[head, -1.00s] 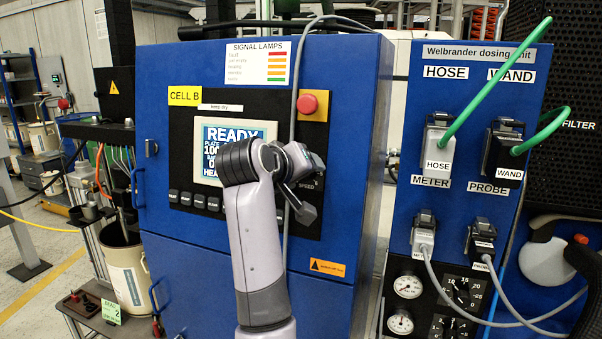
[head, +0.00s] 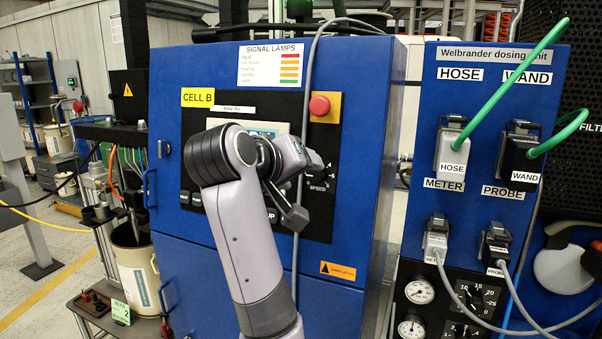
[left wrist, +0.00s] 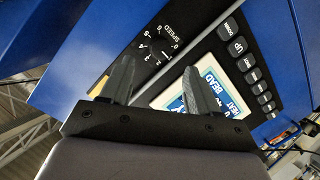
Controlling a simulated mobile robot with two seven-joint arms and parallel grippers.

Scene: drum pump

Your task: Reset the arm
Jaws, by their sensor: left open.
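My left arm rises in front of the blue CELL B cabinet in the head view, with its left gripper (head: 286,199) before the black control panel. In the left wrist view the two dark fingers of the left gripper (left wrist: 158,86) stand apart with nothing between them. Beyond them are the SPEED dial (left wrist: 157,52), the screen (left wrist: 195,88) and a row of push buttons (left wrist: 250,62). In the head view my arm hides most of the screen (head: 263,128). My right gripper is in neither view.
A red stop button (head: 320,105) is above the dial. A grey cable (head: 303,75) hangs down the cabinet front. To the right is the dosing unit (head: 480,130) with HOSE and WAND plugs. A white drum (head: 136,268) stands at the left.

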